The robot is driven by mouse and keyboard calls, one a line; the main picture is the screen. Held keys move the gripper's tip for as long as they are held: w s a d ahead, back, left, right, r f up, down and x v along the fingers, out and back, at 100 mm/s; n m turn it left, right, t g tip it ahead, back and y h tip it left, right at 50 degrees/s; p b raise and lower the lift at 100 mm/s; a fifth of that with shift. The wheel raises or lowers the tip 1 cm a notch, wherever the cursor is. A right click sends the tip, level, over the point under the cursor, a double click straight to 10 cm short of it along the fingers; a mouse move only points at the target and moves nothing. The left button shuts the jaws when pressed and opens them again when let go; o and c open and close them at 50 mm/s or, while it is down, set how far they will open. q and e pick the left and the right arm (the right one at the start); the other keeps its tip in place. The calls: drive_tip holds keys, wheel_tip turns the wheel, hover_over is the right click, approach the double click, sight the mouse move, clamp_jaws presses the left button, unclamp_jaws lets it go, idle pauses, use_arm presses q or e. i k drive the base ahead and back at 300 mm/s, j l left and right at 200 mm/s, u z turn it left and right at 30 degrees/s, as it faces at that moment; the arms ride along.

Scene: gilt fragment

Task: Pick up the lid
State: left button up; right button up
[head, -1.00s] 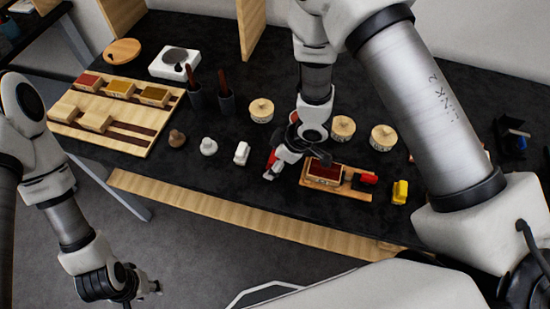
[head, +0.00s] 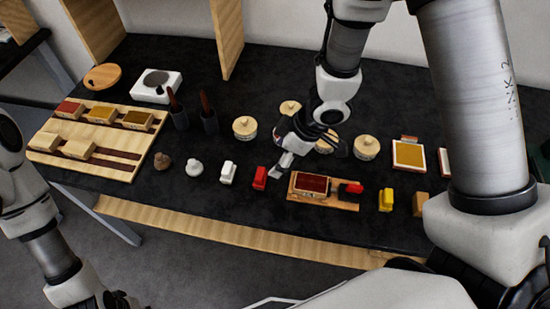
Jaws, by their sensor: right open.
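Several round pale pots with knobbed wooden lids stand on the dark table. One lid (head: 245,123) is left of my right gripper, one (head: 290,106) is behind it, and one (head: 367,142) is to its right. Another pot (head: 325,146) is partly hidden by the gripper. My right gripper (head: 308,153) is open, tilted down over the table beside that pot; I cannot tell whether it touches it. A flat round wooden lid-like disc (head: 103,76) lies at the far left. My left gripper (head: 116,301) is low at the bottom left, away from the table and partly cut off.
A wooden tray with a dark red block (head: 311,184) lies in front of the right gripper. Red (head: 260,178), white (head: 228,173) and yellow (head: 386,200) small items line the front. A slotted wooden board (head: 120,165) and dark cups stand left.

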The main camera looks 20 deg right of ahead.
sight(289, 108)
drive_tip(key=z, duration=0.8)
